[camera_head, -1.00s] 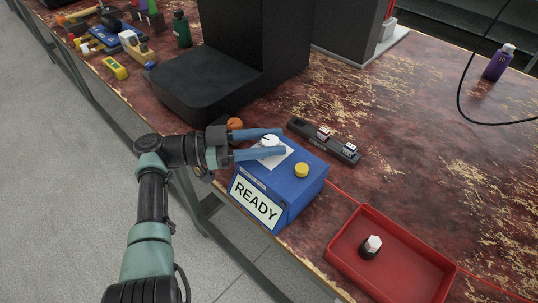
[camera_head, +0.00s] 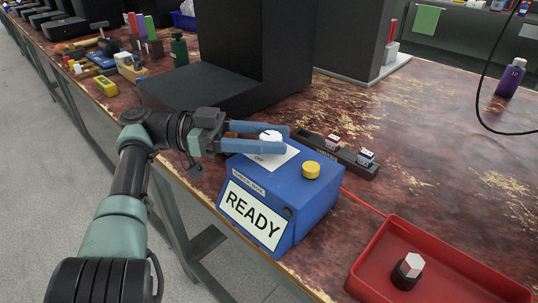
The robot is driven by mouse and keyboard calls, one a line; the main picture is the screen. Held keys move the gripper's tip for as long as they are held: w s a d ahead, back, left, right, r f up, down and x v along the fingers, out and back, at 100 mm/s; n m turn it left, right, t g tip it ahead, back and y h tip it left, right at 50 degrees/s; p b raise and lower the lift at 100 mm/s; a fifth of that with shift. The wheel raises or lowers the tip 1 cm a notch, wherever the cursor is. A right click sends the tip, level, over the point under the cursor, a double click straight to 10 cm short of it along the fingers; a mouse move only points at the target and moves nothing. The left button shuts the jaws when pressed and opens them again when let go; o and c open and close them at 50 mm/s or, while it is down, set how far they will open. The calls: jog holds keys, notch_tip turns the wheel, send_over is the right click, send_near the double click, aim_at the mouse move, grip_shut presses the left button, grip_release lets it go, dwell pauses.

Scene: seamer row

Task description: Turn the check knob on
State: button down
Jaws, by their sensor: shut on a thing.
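The blue checker box (camera_head: 308,198) with a "READY" sign (camera_head: 252,214) on its front stands near the table's front edge. On its top, at the left, is the white check knob (camera_head: 270,136) on a white label plate with "OFF" printed on it. A yellow button (camera_head: 311,170) sits at the right of the top. My gripper (camera_head: 286,140) reaches in from the left. Its two blue fingers lie on either side of the white knob, shut on it. The near finger hides the lower part of the knob.
A red tray (camera_head: 372,270) with a black-and-white piece (camera_head: 408,270) stands at the right front. A black holder (camera_head: 355,157) with two small blocks is behind the box. A large black machine (camera_head: 245,60) stands behind my gripper.

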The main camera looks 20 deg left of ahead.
jog(key=shift+g+b, duration=0.3)
jog(key=shift+b, duration=0.45)
jog(key=shift+c, duration=2.1)
grip_release()
jog(key=shift+d, duration=0.1)
